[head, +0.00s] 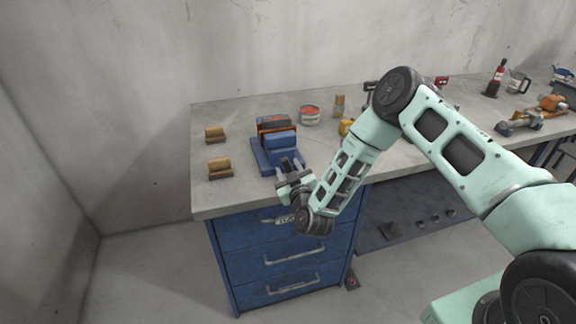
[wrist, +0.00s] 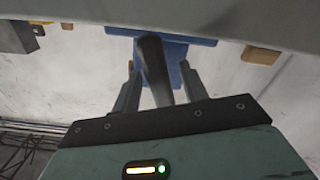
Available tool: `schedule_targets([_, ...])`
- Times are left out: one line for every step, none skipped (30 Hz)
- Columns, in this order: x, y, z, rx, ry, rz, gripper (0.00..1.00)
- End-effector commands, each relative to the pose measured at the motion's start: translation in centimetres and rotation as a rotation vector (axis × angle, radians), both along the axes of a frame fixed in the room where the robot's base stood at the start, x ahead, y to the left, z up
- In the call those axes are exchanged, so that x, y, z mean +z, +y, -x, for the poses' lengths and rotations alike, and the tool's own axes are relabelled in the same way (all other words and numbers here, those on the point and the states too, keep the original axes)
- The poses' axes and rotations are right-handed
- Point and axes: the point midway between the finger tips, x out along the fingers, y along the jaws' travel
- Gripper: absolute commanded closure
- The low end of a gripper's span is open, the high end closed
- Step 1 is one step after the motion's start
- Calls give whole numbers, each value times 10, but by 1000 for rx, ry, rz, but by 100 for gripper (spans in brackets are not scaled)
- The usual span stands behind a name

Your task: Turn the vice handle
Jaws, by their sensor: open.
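A blue vice (head: 279,147) with an orange-brown part on top is mounted at the front edge of the grey workbench. Its blue body also shows in the wrist view (wrist: 178,52). My gripper (head: 292,168) is at the vice's front, just beyond the bench edge. In the wrist view my gripper (wrist: 160,82) is open. A dark bar (wrist: 155,68), which looks like part of the vice's screw or handle, runs between the two fingers. I cannot tell whether the fingers touch it. In the head view the handle is hidden behind my gripper.
Two tan blocks (head: 215,134) (head: 220,168) lie on the workbench (head: 200,201) left of the vice. A red-and-white tin (head: 309,115) stands behind it to the right. Blue drawers with metal handles (head: 290,262) are below my gripper. Bottles and tools stand farther right.

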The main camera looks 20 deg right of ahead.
Motion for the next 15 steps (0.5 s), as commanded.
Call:
schedule_targets([0, 0, 0, 0, 0, 0, 56])
schedule_targets([0, 0, 0, 0, 0, 0, 56])
schedule_targets([0, 0, 0, 0, 0, 0, 56])
schedule_targets([0, 0, 0, 0, 0, 0, 56])
schedule_targets([0, 0, 0, 0, 0, 0, 56])
schedule_targets([0, 0, 0, 0, 0, 0, 56])
schedule_targets([0, 0, 0, 0, 0, 0, 65])
schedule_targets([0, 0, 0, 0, 0, 0, 73])
schedule_targets([0, 0, 0, 0, 0, 0, 84])
schedule_targets([0, 0, 0, 0, 0, 0, 93])
schedule_targets([0, 0, 0, 0, 0, 0, 100])
schedule_targets([0, 0, 0, 0, 0, 0, 100])
schedule_targets([0, 0, 0, 0, 0, 0, 100])
schedule_targets([0, 0, 0, 0, 0, 0, 100])
schedule_targets([0, 0, 0, 0, 0, 0, 100])
